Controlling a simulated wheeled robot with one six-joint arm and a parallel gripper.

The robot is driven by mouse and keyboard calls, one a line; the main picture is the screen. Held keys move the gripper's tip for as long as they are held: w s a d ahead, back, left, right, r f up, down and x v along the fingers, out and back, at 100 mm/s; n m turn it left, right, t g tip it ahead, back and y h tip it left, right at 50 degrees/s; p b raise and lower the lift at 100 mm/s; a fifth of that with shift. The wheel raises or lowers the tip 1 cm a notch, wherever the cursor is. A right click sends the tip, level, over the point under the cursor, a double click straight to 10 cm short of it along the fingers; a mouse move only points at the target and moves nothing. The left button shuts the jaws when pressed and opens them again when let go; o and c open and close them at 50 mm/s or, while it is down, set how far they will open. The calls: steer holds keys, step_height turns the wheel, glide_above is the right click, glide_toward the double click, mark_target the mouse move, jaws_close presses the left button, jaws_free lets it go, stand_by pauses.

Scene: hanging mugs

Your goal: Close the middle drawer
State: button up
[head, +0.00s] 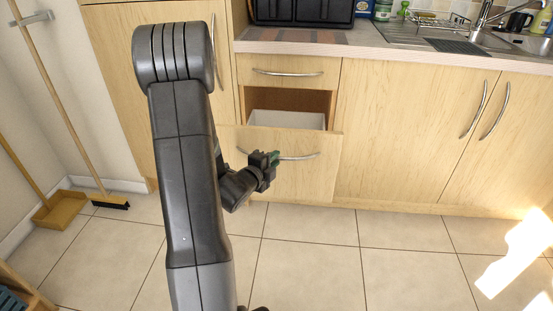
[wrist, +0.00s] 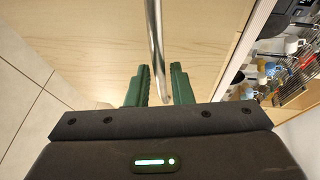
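The drawer below the shut top drawer (head: 288,74) is pulled out; its wooden front (head: 310,180) stands forward of the cabinet and its white inner wall (head: 290,121) shows. The drawer front also fills much of the wrist view (wrist: 90,40). Its curved metal handle (head: 300,157) shows in the wrist view (wrist: 153,35) as a bar running down between the green fingers. My gripper (head: 272,160) is at the handle's left part, and in the wrist view (wrist: 160,85) its fingers are apart, one on each side of the bar with gaps. Contact with the drawer front cannot be told.
Wooden cabinet doors (head: 400,150) stand right of the drawer, under the counter (head: 350,47) with its sink. A broom (head: 75,110) and a dustpan (head: 60,210) are at the left wall. The tiled floor (head: 330,255) in front is clear. Several mugs (wrist: 270,68) show beyond the drawer's edge.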

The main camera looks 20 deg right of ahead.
steer(key=shift+x, duration=1.15)
jaws_close()
